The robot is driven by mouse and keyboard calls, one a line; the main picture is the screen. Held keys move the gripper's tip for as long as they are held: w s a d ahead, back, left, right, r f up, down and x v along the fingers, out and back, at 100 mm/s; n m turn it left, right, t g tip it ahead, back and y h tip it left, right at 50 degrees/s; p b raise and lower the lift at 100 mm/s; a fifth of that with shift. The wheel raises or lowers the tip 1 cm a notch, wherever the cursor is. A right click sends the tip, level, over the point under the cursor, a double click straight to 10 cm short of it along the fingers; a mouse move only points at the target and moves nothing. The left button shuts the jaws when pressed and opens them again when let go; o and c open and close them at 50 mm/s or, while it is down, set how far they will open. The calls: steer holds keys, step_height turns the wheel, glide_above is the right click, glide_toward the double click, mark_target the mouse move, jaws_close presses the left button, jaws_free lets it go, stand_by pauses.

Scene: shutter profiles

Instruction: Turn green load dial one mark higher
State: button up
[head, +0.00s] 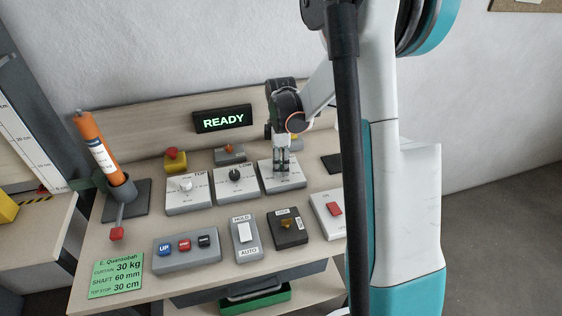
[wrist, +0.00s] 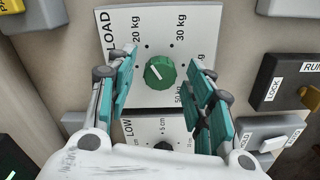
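The green load dial (wrist: 160,72) sits on a white LOAD plate (wrist: 143,89) with kg labels around it, 20 kg and 30 kg among them. A pale line on the dial points to the upper left in the wrist view; I cannot tell exactly which mark it meets. My gripper (wrist: 160,82) is open, with one teal-padded finger on each side of the dial and visible gaps to it. In the head view my gripper (head: 282,160) is over the rightmost dial box (head: 281,183) and hides the dial.
The LOW dial box (head: 237,193) and TOP dial box (head: 187,204) stand to the left. A HOLD/AUTO switch (head: 245,255) and a key switch (head: 288,239) are in front. The display (head: 222,118) reads READY. A green card (head: 116,276) lists curtain 30 kg.

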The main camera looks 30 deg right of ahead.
steer(key=c, duration=1)
steer(key=shift+o, duration=0.2)
steer(key=shift+m, duration=0.5)
steer(key=m, duration=0.4)
steer(key=shift+m, duration=0.4)
steer(key=m, duration=0.5)
steer(key=shift+m, duration=0.4)
steer(key=o, duration=1.1)
steer(key=shift+r, duration=0.15)
